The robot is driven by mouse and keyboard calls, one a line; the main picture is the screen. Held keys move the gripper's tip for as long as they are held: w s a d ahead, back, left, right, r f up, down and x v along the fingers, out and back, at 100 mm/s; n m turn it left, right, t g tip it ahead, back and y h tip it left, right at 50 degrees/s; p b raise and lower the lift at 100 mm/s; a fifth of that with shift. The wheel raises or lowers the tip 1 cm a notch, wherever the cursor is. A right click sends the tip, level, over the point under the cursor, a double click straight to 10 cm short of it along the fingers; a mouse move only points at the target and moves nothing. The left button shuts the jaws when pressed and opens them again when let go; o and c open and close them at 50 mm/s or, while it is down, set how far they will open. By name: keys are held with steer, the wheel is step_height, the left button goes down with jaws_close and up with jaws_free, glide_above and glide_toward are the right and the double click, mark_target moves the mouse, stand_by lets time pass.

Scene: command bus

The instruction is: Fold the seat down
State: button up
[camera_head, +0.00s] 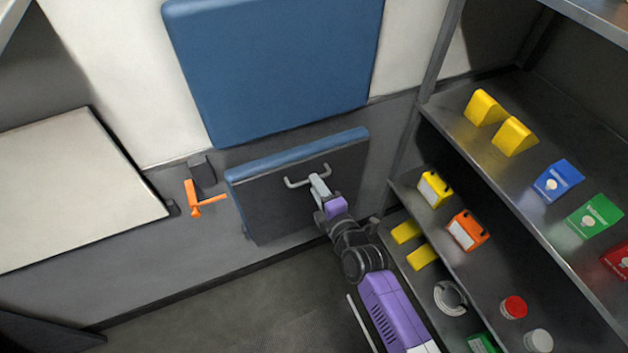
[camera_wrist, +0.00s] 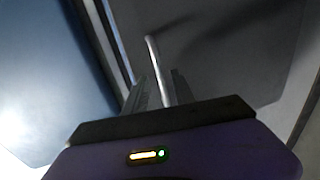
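The seat (camera_head: 262,205) is folded up in front of the wall, upright or nearly so. Its dark underside faces me and its blue padded edge (camera_head: 300,153) is on top. A pale U-shaped handle (camera_head: 296,184) sticks out from the upper part of the underside. My gripper (camera_head: 318,183) is at the middle of this handle. In the wrist view, the handle's bar (camera_wrist: 153,54) runs down between the two fingers of my gripper (camera_wrist: 162,88), which sit close on both sides of it. The exact contact is partly hidden.
A blue backrest (camera_head: 280,70) is on the wall above the seat. An orange lever (camera_head: 195,200) and a pale tabletop (camera_head: 70,190) are at the left. A metal shelf (camera_head: 460,130) with several boxes stands close on the right. The floor (camera_head: 240,300) below the seat is clear.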

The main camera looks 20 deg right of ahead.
steer(key=shift+x, duration=1.1)
steer(key=shift+c, duration=0.4)
jaws_close()
stand_by(0.4)
